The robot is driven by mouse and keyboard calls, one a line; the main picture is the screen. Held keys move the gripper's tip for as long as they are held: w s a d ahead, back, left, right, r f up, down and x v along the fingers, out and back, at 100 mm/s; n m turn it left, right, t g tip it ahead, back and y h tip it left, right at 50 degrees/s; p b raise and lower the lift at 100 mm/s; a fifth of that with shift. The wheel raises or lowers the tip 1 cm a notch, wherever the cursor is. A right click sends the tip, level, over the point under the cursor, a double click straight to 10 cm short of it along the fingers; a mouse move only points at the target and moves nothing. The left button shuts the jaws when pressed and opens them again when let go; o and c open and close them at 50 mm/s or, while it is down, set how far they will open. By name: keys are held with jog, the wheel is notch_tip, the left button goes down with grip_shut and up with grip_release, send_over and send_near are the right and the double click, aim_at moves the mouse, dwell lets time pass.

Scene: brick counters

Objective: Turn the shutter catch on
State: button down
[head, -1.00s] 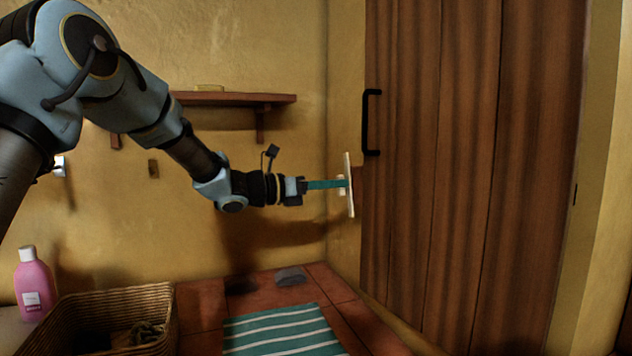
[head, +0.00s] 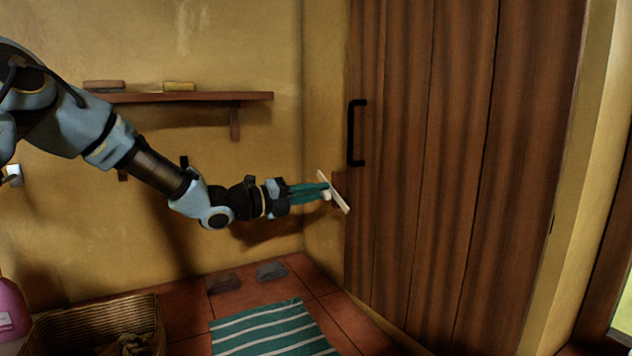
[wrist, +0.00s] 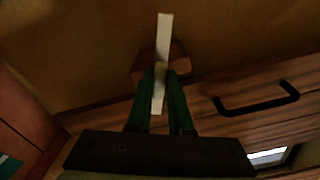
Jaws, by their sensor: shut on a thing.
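The shutter catch is a pale flat bar (head: 336,192) on the wall beside the brown plank shutter (head: 450,170). In the head view the bar is tilted, its top to the left and its bottom to the right. In the wrist view the bar (wrist: 164,38) stands nearly upright in front of a brown block (wrist: 180,62) on the wall. My gripper (head: 326,193) has long green fingers and is shut on the catch at its middle. The fingers hide part of the bar's middle in the wrist view.
A black handle (head: 351,133) is on the shutter, right of the catch. A wooden shelf (head: 190,97) is on the left wall. Below are a wicker basket (head: 95,308), a pink bottle (head: 10,312), a striped mat (head: 270,330) and grey objects on the tiles. Space around the catch is open.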

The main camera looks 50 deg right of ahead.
jog(key=shift+f+n, duration=0.15)
jog(key=shift+n, duration=1.95)
jog(key=c, duration=0.8)
grip_release()
jog(key=shift+w, duration=0.1)
jog(key=shift+b+v, duration=1.75)
jog(key=shift+v, duration=3.65)
